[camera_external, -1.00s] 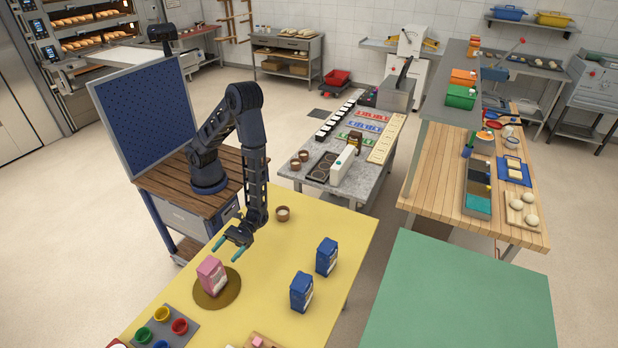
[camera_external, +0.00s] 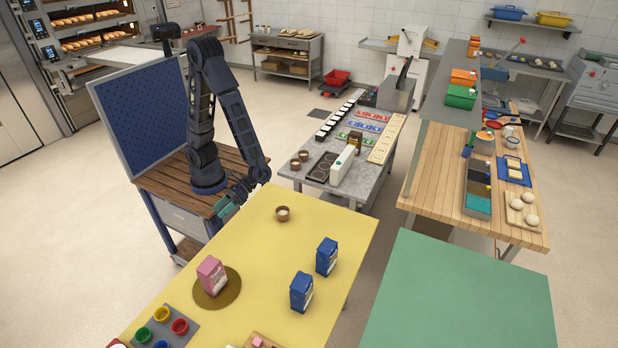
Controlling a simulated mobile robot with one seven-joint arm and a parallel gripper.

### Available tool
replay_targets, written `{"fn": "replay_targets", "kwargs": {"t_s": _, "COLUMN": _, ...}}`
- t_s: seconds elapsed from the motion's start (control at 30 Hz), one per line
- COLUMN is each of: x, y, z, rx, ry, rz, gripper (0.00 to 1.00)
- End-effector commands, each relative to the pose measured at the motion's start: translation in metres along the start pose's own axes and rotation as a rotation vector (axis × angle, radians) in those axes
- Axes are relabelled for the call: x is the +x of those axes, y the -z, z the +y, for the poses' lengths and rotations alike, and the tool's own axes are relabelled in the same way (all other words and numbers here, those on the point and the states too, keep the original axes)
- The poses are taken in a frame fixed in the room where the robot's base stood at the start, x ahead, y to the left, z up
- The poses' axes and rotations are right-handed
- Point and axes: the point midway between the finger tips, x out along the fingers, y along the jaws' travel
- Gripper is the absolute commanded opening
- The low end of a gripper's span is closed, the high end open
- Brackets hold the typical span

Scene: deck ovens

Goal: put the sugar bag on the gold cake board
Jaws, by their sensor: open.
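A pink bag (camera_external: 212,277), which looks like the sugar bag, stands upright on the round gold cake board (camera_external: 232,296) on the yellow table. My gripper (camera_external: 222,212) is open and empty. It is above and behind the bag, near the table's back left edge, clear of both bag and board. Its fingers are small and partly dark in this view.
Two blue bags (camera_external: 327,257) (camera_external: 301,292) stand to the right on the yellow table (camera_external: 290,245). A small brown bowl (camera_external: 283,213) is near the back edge. A grey tray (camera_external: 187,325) with coloured cups is at the front left. The table between board and bowl is clear.

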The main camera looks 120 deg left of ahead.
Motion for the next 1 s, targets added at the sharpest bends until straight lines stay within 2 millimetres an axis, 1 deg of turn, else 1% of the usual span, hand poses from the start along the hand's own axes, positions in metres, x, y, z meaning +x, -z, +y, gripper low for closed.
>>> {"fn": "replay_targets", "kwargs": {"t_s": 0.03, "x": -0.008, "y": -0.010, "z": -0.004, "rx": 0.043, "ry": 0.028, "rz": 0.031, "gripper": 0.77}}
{"fn": "replay_targets", "kwargs": {"t_s": 0.3, "x": -0.048, "y": -0.045, "z": -0.035, "rx": 0.243, "ry": 0.190, "rz": 0.207, "gripper": 0.77}}
{"fn": "replay_targets", "kwargs": {"t_s": 0.67, "x": -0.109, "y": -0.083, "z": -0.076, "rx": 0.486, "ry": 0.394, "rz": 0.481, "gripper": 0.77}}
{"fn": "replay_targets", "kwargs": {"t_s": 1.0, "x": -0.173, "y": -0.117, "z": -0.113, "rx": 0.683, "ry": 0.573, "rz": 0.775, "gripper": 0.77}}
